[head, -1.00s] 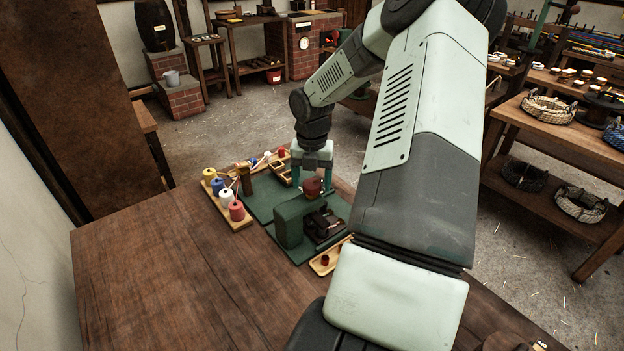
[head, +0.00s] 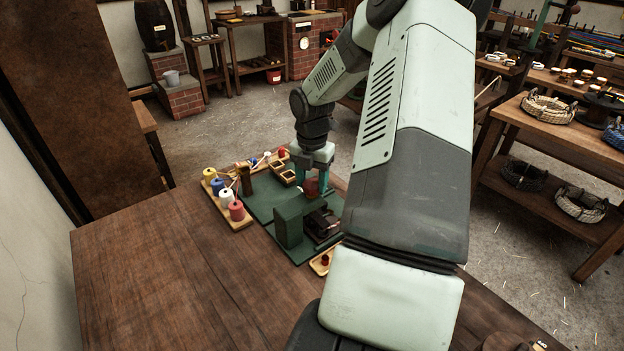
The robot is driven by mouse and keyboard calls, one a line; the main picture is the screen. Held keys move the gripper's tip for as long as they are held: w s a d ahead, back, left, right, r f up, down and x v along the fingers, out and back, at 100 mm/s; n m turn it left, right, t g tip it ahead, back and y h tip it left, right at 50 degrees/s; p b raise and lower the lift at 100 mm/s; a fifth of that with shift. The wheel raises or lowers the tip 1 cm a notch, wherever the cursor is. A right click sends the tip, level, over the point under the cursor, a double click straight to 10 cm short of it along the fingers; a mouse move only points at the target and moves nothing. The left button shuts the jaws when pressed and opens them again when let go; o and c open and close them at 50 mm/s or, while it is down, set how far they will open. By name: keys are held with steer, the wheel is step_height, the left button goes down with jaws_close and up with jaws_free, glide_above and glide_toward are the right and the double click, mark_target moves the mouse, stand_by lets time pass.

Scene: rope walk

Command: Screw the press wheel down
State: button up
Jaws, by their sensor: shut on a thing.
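The press is a dark green block-shaped frame (head: 288,224) on a green mat (head: 262,206) on the wooden table. A red-brown knob (head: 311,187), which looks like the press wheel, stands at the press's far side. My gripper (head: 311,188) points down with its teal fingers on either side of this knob and is shut on it. A dark blocky part (head: 321,224) sits low in front of the press. The lower contact between the fingers and the knob is small and partly hidden.
A wooden rack (head: 232,215) of coloured spools stands left of the mat. Small wooden trays (head: 285,174) lie behind, and another tray (head: 318,264) holds a red piece at the front right. The table's left front (head: 170,270) is clear.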

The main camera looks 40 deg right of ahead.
mark_target(312, 183)
steer(key=m, duration=1.3)
steer(key=shift+m, duration=0.4)
steer(key=m, duration=1.2)
steer(key=shift+m, duration=0.3)
steer(key=o, duration=1)
steer(key=shift+o, duration=0.2)
step_height(312, 183, up, 11)
